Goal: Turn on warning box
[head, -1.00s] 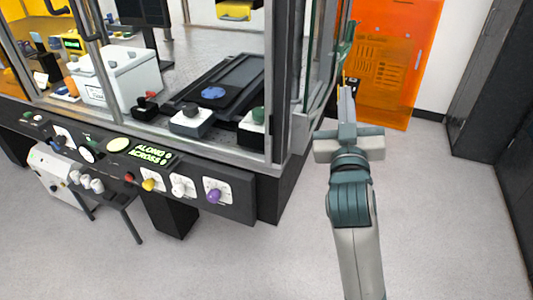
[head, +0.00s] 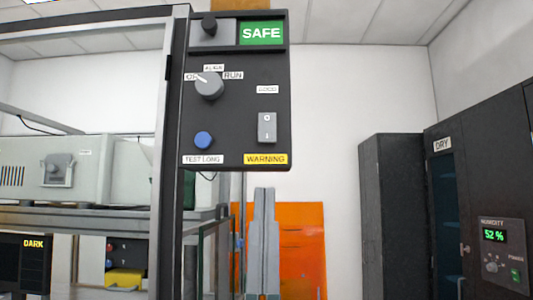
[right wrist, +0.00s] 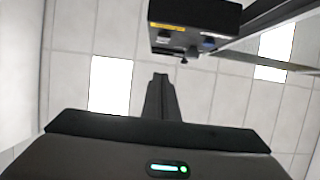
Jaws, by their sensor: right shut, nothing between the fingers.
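The warning box (head: 235,120) is a black panel on the enclosure's corner post in the head view. It bears a green SAFE sign (head: 261,33), a grey knob (head: 209,86) whose white mark points up-left, a blue button (head: 203,140), and a grey O/I rocker switch (head: 267,127) above a yellow WARNING label (head: 266,159). My right gripper (head: 264,195) points up, shut and empty, and appears just below the box, apart from it. The right wrist view shows its fingers (right wrist: 160,80) and the box's underside (right wrist: 195,38). My left gripper is out of view.
The enclosure's post (head: 172,150) stands left of the box. An orange panel (head: 305,250) is behind my right gripper. Dark cabinets (head: 392,200) stand at the right, one with a 52 % humidity display (head: 495,235). White wall lies open right of the box.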

